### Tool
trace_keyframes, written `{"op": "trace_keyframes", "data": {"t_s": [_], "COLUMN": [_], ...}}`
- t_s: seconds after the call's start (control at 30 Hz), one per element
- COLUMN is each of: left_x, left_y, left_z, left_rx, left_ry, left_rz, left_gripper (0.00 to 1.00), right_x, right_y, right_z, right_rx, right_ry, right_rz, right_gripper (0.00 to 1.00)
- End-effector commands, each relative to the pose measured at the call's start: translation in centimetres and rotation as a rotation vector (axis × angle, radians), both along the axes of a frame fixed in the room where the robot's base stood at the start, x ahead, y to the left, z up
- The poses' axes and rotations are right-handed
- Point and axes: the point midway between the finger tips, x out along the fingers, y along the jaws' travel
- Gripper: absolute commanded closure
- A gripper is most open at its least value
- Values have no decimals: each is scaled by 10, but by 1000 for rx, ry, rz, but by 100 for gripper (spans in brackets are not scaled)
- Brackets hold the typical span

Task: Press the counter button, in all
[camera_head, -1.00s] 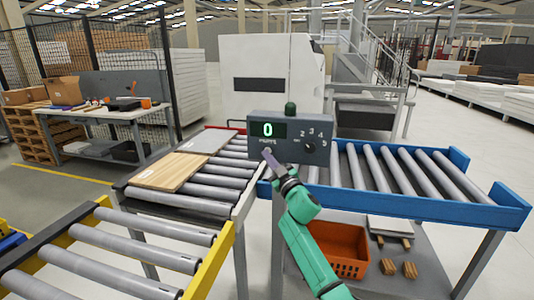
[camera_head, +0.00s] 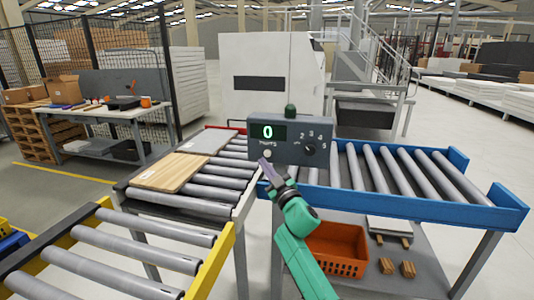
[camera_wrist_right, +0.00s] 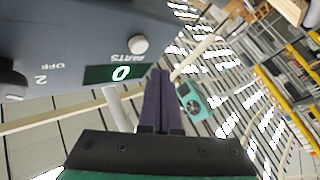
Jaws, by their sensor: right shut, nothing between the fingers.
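My left gripper is not in view.
A wooden board (camera_head: 172,172) and a grey board (camera_head: 207,141) lie on the rollers to the left. A blue-framed roller conveyor (camera_head: 480,192) runs to the right. An orange crate (camera_head: 338,250) sits on the low shelf. A green lamp (camera_head: 290,110) tops the counter box.

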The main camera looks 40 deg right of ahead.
Motion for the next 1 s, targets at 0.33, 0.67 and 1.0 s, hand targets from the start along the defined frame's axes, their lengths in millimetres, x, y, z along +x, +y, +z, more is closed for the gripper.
{"op": "trace_keyframes", "data": {"t_s": [0.33,0.67,1.0], "left_x": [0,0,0], "left_y": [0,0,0], "left_z": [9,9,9], "left_rx": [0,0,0], "left_ry": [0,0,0], "left_rz": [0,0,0], "left_gripper": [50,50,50], "right_x": [-16,-16,-16], "right_y": [22,22,22], "right_z": [0,0,0], "right_rx": [2,1,1], "right_ry": [0,0,0], "right_rz": [-1,-1,-1], "right_gripper": [100,100,100]}}
